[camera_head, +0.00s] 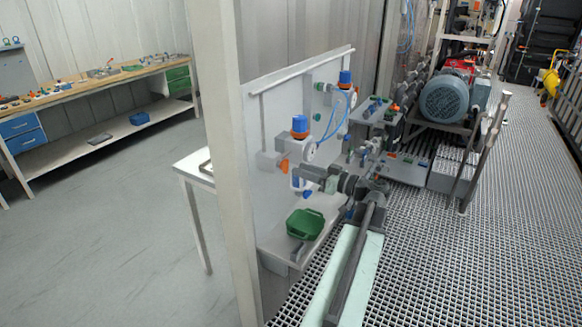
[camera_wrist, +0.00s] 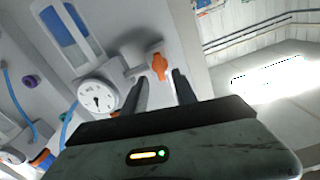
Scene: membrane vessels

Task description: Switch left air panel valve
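The air panel (camera_head: 262,215) is a pale upright board with two blue-topped regulators. The left regulator (camera_head: 300,127) has a round white gauge (camera_head: 309,151), and the left valve has an orange handle (camera_head: 284,164) at its left. In the wrist view the orange handle (camera_wrist: 160,67) stands upright on a grey fitting, beside the gauge (camera_wrist: 97,98). My gripper (camera_head: 300,172) is close in front of the handle. In the wrist view my gripper (camera_wrist: 159,80) is open, with the handle framed just beyond and between its fingertips. Contact cannot be told.
A green bin (camera_head: 305,224) sits on the shelf below my gripper. Blue hoses (camera_head: 335,118) loop near the gauges. The right regulator (camera_head: 345,79) is farther along the panel. A pale post (camera_head: 222,150) stands left of the panel. Grated floor (camera_head: 440,260) is open to the right.

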